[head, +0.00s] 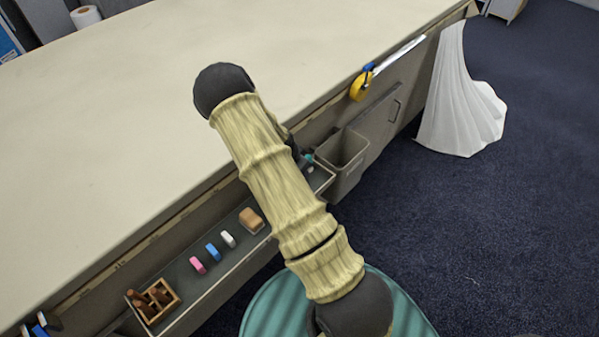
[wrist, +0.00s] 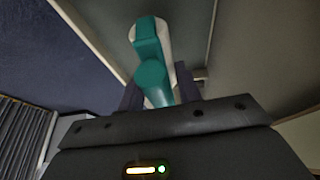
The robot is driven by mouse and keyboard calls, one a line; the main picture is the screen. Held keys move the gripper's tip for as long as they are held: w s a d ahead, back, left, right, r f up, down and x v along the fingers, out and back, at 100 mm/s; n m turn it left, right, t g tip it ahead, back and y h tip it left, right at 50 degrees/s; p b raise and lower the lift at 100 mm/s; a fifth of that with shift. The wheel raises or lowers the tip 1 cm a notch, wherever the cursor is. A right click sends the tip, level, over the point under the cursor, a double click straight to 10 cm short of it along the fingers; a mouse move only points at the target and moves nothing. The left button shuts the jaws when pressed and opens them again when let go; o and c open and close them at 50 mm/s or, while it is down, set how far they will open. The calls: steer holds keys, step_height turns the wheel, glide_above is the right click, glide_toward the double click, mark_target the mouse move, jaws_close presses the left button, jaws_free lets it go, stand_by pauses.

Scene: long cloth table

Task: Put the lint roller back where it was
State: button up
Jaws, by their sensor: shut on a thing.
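The lint roller (wrist: 150,45), teal with a white part, is between the two dark fingers of my gripper (wrist: 160,88) in the wrist view. My gripper is shut on its teal end. In the head view a small teal piece of the lint roller (head: 307,159) shows past my arm, at the right end of the narrow tray (head: 215,283) along the table's side. My arm hides most of the gripper and roller there. I cannot tell whether the roller touches the tray.
The tray holds a brown block (head: 251,220), white, blue and pink pieces, and a wooden box (head: 153,300). A grey bin (head: 345,160) hangs just right of the tray. A yellow tape (head: 360,84) and white cloth (head: 455,100) are farther right. The tabletop (head: 110,130) is largely clear.

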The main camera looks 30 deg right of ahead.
steer(key=shift+f, duration=1)
steer(key=shift+f, duration=0.2)
steer(key=o, duration=1)
steer(key=shift+o, duration=0.2)
steer(key=shift+r, duration=0.1)
steer(key=v, duration=1.2)
steer(key=shift+r, duration=0.1)
